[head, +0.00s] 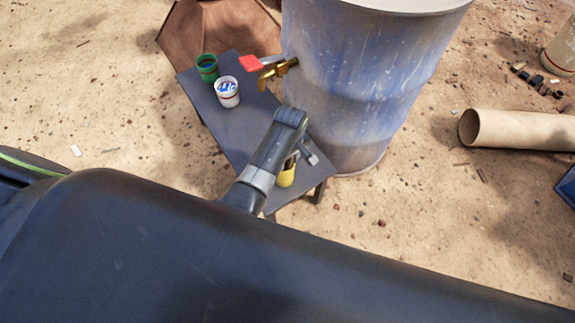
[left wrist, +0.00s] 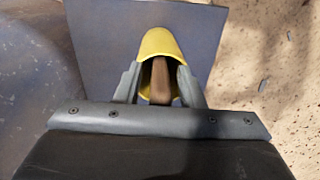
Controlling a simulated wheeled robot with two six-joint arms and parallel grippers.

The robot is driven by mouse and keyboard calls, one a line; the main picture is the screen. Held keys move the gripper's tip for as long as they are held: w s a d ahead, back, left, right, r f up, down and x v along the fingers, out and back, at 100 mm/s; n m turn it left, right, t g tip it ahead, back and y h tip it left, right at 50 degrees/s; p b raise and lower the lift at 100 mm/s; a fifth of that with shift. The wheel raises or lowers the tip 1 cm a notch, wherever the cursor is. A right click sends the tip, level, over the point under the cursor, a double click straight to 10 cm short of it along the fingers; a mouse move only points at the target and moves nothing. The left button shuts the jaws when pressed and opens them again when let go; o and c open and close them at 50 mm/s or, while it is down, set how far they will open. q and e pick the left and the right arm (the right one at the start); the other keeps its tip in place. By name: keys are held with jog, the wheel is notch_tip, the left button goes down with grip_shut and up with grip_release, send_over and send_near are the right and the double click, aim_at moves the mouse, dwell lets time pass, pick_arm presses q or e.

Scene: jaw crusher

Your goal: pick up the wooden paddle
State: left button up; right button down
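The wooden paddle shows in the left wrist view as a brown wooden piece (left wrist: 161,80) standing in a yellow cup (left wrist: 161,42). The yellow cup (head: 287,178) also shows in the head view on a small dark table, partly hidden behind my left arm. My left gripper (left wrist: 161,88) is at the cup, with one finger on each side of the wooden piece. Small gaps show between the fingers and the wood, so it looks open. The lower part of the paddle is hidden. My right gripper is in neither view.
The dark table (head: 235,135) also bears a green cup (head: 207,68) and a white tin (head: 227,91). A large blue-grey barrel (head: 345,85) with a brass tap (head: 278,71) stands close beside it. A cardboard tube (head: 515,130) lies on the ground at right.

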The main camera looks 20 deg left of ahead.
pick_arm(q)
grip_shut()
jog(key=shift+r, duration=0.15)
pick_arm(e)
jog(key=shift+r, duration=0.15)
